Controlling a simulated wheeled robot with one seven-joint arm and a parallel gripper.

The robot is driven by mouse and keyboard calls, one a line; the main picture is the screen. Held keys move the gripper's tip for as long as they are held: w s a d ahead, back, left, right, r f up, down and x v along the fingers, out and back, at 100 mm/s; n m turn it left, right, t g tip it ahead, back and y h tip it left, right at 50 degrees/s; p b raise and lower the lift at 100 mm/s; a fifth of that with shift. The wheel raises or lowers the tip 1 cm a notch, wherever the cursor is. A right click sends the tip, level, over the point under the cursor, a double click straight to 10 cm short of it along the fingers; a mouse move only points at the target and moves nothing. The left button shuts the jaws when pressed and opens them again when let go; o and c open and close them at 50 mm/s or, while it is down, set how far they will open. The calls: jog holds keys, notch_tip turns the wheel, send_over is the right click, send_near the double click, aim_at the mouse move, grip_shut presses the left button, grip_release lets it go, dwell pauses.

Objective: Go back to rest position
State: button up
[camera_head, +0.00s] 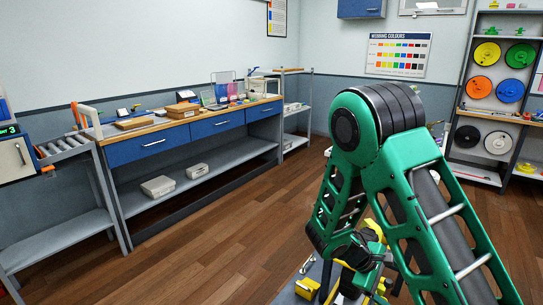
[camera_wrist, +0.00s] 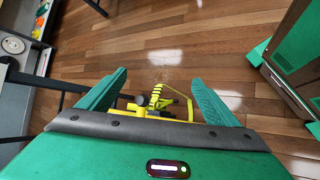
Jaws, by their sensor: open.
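My green arm fills the right half of the head view, folded at a black round elbow joint. My gripper (camera_wrist: 155,90) shows in the wrist view with its two green fingers spread apart. It is open, and nothing is gripped between the fingers. A yellow and black object (camera_wrist: 160,100) shows between and beyond the fingers, over the wood floor; I cannot tell how far away it is. In the head view the gripper's fingers are hidden behind or below the arm.
A blue-drawered workbench (camera_head: 190,143) runs along the left wall, with a roller stand (camera_head: 65,148) at its near end. A shelf rack with coloured discs (camera_head: 487,53) stands at the back right. Wood floor (camera_head: 220,235) is clear between bench and arm. A yellow block (camera_head: 307,289) lies at the bottom.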

jog(key=s+d+r+m+g+y, duration=0.1)
jog(key=s+d+r+m+y, duration=0.4)
jog(key=s+r, duration=0.45)
jog(key=s+d+r+m+y, duration=0.2)
jog(key=s+r+m, duration=0.55)
jog(key=s, duration=0.25)
jog(key=s+a+r+m+y, duration=0.2)
jog(key=s+r, duration=0.2)
jog(key=s, duration=0.4)
jog(key=shift+t, duration=0.4)
jog(key=shift+a+r+m, duration=0.1)
jog(key=shift+m, duration=0.15)
jog(key=shift+w+f, duration=0.25)
jog(key=shift+w, duration=0.3)
